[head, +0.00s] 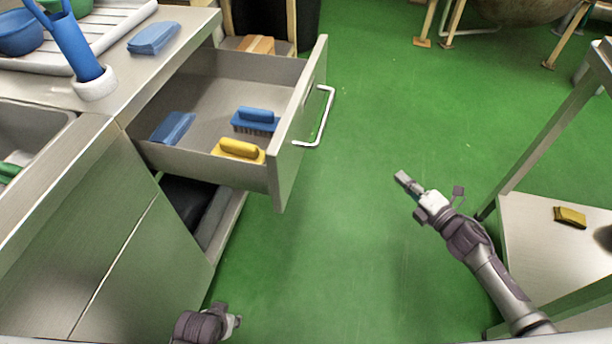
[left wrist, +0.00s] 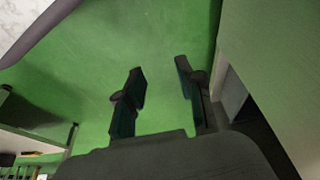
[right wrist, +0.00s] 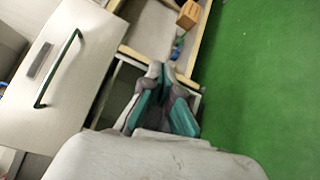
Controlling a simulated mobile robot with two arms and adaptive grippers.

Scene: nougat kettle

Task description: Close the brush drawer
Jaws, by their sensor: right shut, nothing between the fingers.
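The brush drawer (head: 316,85) stands pulled out from the steel counter, with a white bar handle (head: 323,120) on its front. Inside lie a blue brush (head: 256,119), a yellow brush (head: 238,150) and a blue block-shaped item (head: 172,128). My right gripper (head: 404,181) is shut and empty, in free air to the right of the handle and apart from it. The right wrist view shows the drawer front (right wrist: 35,110) and handle (right wrist: 58,68) left of the fingers (right wrist: 160,75). My left gripper (left wrist: 160,95) is open and empty, low beside the counter.
The counter (head: 100,150) carries a blue cloth (head: 153,38) and a blue bottle-like item (head: 72,45) in a white holder. A steel table (head: 540,240) with a yellow item (head: 570,217) stands at the right. Green floor (head: 365,150) is clear between them.

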